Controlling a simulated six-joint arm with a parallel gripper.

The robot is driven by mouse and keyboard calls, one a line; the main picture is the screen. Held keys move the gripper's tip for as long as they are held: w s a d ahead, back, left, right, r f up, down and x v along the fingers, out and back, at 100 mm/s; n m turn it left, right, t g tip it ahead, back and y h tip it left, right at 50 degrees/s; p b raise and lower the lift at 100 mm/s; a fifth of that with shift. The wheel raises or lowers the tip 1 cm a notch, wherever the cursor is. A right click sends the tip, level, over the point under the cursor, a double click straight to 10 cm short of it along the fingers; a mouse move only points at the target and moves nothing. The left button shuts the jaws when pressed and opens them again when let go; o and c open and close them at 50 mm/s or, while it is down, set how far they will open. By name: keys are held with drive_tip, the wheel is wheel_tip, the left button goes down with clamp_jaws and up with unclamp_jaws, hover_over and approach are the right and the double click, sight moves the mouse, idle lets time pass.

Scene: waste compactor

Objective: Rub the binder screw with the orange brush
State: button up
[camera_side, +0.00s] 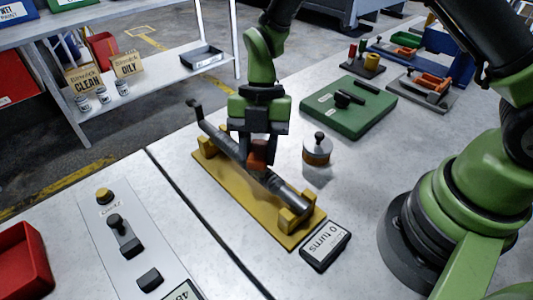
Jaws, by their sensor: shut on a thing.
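The binder screw (285,192) is a long grey metal rod with a dark handle at its far left end. It lies in yellow supports on a yellow base plate (225,190) in the middle of the table. My gripper (258,145) points down over the middle of the screw. It is shut on the orange brush (258,157), of which a small orange-brown block shows below the jaws. The brush is at the screw; I cannot tell whether it touches. The gripper hides part of the screw.
A display reading "0 turns" (325,245) lies by the plate's near end. A round pot (317,150) stands right of the screw. A green board (348,107) is behind it. A control panel (125,240) and red bin (25,262) are at left.

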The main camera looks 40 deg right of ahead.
drive_tip(key=shift+w, duration=0.5)
drive_tip(key=shift+s+r, duration=0.1)
drive_tip(key=shift+r, duration=4)
